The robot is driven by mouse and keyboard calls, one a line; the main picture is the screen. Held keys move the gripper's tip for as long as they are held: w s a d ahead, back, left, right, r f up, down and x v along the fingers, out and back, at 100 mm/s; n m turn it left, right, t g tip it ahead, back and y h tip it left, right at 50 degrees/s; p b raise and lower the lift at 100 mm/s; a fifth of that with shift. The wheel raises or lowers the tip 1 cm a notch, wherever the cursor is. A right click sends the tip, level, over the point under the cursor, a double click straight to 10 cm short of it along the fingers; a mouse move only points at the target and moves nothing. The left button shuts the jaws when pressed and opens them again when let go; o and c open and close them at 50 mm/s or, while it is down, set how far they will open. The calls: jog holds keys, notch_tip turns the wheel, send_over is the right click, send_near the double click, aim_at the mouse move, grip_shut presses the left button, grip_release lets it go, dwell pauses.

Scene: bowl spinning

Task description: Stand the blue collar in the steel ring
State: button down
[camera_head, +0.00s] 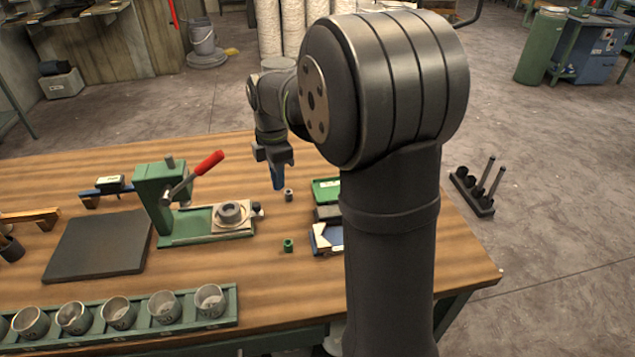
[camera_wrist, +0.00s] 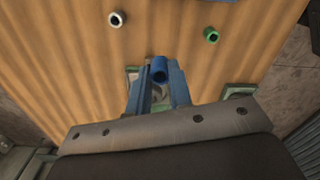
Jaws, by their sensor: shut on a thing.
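My gripper (camera_head: 276,184) is above the wooden table, behind and to the right of the green press in the head view. In the wrist view my gripper (camera_wrist: 159,82) has its blue fingers shut on the blue collar (camera_wrist: 158,66), whose open round end shows. In the head view the collar cannot be told apart from the blue fingers. The steel ring (camera_head: 232,210) sits on a light plate on the green press base, apart from my gripper. In the wrist view I cannot clearly make out the ring.
A grey collar (camera_head: 288,195) and a green collar (camera_head: 288,245) stand on the table. The green press (camera_head: 160,190) has a red-handled lever (camera_head: 206,164) close to the ring. Boxes (camera_head: 327,213) lie at the right, and a rack of metal cups (camera_head: 118,313) is in front.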

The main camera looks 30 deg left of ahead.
jog(key=s+a+n, duration=0.8)
jog(key=a, duration=0.3)
jog(key=shift+w+d+f, duration=0.1)
jog(key=shift+d+f, duration=0.05)
jog(key=shift+f, duration=2.7)
jog(key=shift+f, duration=0.75)
jog(key=c, duration=1.2)
grip_release()
jog(key=shift+o, duration=0.3)
jog(key=o, duration=0.3)
